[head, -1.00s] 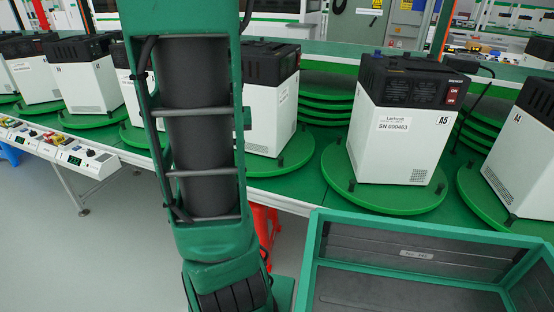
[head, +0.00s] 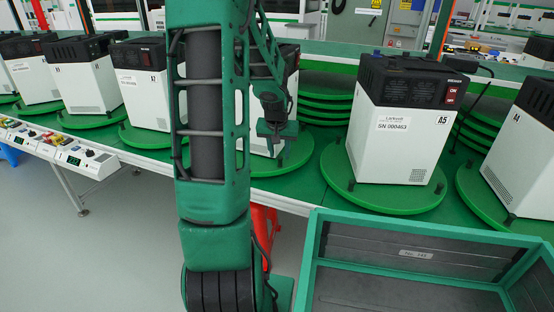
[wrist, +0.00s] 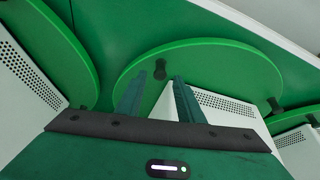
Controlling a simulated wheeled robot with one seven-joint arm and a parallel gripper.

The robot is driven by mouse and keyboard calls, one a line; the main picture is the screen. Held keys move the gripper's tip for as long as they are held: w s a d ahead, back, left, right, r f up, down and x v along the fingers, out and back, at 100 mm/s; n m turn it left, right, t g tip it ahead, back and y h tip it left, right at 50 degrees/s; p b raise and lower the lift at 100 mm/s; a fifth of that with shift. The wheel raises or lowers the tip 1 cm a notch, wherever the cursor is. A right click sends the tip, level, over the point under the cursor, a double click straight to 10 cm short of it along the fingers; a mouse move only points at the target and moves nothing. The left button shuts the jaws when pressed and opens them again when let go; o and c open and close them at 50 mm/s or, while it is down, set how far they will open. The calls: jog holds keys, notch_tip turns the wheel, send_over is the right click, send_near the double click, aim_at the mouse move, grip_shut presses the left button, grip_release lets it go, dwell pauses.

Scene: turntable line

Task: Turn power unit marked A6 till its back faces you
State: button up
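The power unit (head: 291,92) standing between the ones marked A7 and A5 is white with a black top. It is largely hidden behind my arm, and no mark is readable on it. It stands on a green turntable (head: 298,160), which also shows in the wrist view (wrist: 205,58). My gripper (head: 276,146) hangs in front of this unit, over the turntable's near side. In the wrist view my gripper (wrist: 157,97) has its two fingers apart with nothing held. A black peg (wrist: 160,69) on the turntable's rim shows between and beyond the fingertips.
Unit A5 (head: 400,130) stands on its own turntable to the right, unit A7 (head: 145,88) to the left. A green-rimmed crate (head: 425,240) stands at the front right. Stacked green discs (head: 325,95) lie behind. Control boxes (head: 85,158) line the front left.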

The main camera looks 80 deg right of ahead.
aim_at(280, 157)
jog(key=shift+x, duration=2.2)
grip_shut()
